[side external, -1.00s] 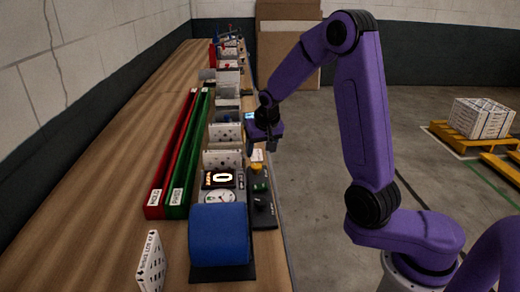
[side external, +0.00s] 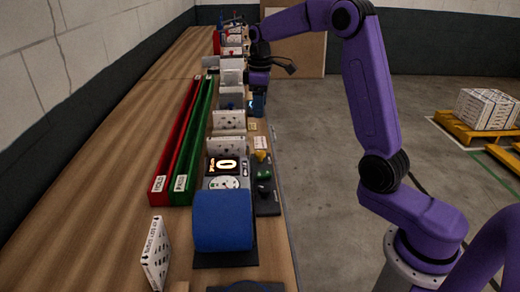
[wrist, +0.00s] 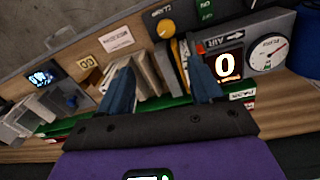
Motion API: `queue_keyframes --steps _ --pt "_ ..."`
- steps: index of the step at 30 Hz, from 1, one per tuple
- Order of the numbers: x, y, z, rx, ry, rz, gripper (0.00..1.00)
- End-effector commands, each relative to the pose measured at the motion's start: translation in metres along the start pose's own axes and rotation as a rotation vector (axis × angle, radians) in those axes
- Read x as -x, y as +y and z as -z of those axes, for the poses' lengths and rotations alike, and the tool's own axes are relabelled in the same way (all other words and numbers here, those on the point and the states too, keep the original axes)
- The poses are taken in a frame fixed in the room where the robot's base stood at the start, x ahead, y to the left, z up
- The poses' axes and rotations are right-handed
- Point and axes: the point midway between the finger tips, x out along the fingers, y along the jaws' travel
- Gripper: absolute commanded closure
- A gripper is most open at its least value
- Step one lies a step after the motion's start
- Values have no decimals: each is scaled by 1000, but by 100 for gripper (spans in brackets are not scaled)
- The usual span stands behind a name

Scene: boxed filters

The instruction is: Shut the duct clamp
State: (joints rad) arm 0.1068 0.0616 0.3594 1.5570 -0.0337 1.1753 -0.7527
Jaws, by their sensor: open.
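My gripper (wrist: 162,88) is open, with two blue-grey fingers spread apart and nothing seen held between them. In the side external view my gripper (side external: 258,80) hangs over the right part of the bench, beyond the white boxes. A grey fitting with a blue knob (wrist: 71,101) lies at the left of the wrist view, apart from the fingers. I cannot tell for sure which part is the duct clamp or whether it is open.
A readout showing 0 (side external: 227,165) and a round gauge (side external: 224,183) stand behind a blue roll (side external: 222,220). Red (side external: 172,150) and green (side external: 192,150) rails run along the bench. Filter boxes (side external: 228,122) line its right side. Bare wood (side external: 110,150) lies left.

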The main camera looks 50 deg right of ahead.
Motion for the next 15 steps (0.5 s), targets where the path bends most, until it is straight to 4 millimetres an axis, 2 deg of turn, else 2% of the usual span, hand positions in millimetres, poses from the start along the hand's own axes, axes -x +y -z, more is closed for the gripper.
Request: queue_keyframes --steps 3,8,11,15 --pt "10 -1 0 125 -6 38 35" --pt "14 -2 0 195 -9 59 35" --pt "7 -3 -1 199 -11 62 35" --pt "-13 -5 -2 197 -12 63 35"
